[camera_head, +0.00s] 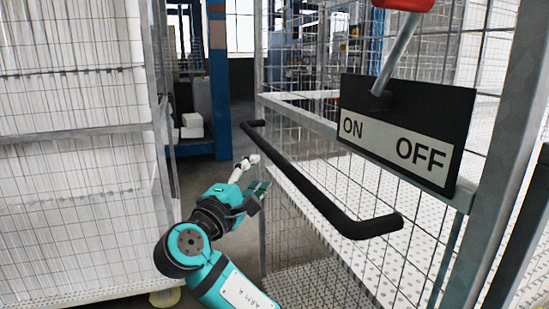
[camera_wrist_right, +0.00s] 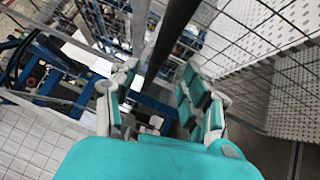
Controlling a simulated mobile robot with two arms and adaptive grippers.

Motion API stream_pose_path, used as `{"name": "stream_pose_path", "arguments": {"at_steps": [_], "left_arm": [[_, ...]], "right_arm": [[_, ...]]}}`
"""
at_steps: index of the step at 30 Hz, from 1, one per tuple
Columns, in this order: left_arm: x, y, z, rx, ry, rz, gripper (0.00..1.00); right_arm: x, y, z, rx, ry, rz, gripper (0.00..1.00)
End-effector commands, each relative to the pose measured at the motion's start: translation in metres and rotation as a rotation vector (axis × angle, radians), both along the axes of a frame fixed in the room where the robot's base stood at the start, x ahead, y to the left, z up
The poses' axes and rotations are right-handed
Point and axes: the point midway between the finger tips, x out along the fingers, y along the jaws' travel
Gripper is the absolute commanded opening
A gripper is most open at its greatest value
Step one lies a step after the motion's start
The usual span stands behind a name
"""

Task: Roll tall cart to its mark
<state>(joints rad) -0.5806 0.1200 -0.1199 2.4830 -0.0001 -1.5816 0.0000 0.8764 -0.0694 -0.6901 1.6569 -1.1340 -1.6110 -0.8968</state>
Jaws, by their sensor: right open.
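My right gripper (camera_head: 254,174) reaches in from the bottom middle of the head view, with its jaws apart and empty. A long black handle bar (camera_head: 300,182) runs along a mesh-sided metal frame (camera_head: 300,115) just right of it. In the right wrist view the bar (camera_wrist_right: 174,38) lies ahead of my open jaws (camera_wrist_right: 160,90), roughly in line with the gap; contact cannot be told. A tall mesh cage (camera_head: 75,132) with white blocks stands at the left, a yellowish caster (camera_head: 165,297) under it. Which one is the tall cart is unclear. No floor mark shows. My left gripper is out of view.
A lever (camera_head: 395,55) with a red knob (camera_head: 404,4) and a black ON/OFF plate (camera_head: 405,130) stand close at the right. A blue post (camera_head: 220,90) and white boxes (camera_head: 192,125) are behind. A narrow strip of dark floor shows between the cage and frame.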

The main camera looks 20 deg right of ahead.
Motion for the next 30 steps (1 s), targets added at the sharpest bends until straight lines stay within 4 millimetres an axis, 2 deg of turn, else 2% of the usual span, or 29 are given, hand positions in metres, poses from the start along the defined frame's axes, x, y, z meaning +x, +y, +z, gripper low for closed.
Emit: {"name": "stream_pose_path", "arguments": {"at_steps": [6, 13, 18, 27, 30], "left_arm": [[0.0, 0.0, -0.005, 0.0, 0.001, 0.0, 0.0], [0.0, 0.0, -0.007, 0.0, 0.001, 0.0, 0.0], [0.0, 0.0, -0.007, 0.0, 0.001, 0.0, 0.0], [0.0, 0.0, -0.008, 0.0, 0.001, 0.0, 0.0], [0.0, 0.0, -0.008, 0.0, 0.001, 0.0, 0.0]], "right_arm": [[0.035, -0.034, 0.006, -0.001, 0.0, -0.003, 0.48], [0.063, -0.058, 0.011, -0.001, 0.001, -0.002, 0.48], [0.071, -0.066, 0.013, 0.0, 0.0, 0.0, 0.48], [0.073, -0.067, 0.013, 0.001, 0.0, 0.001, 0.48], [0.073, -0.067, 0.013, 0.001, 0.0, 0.001, 0.34]]}}
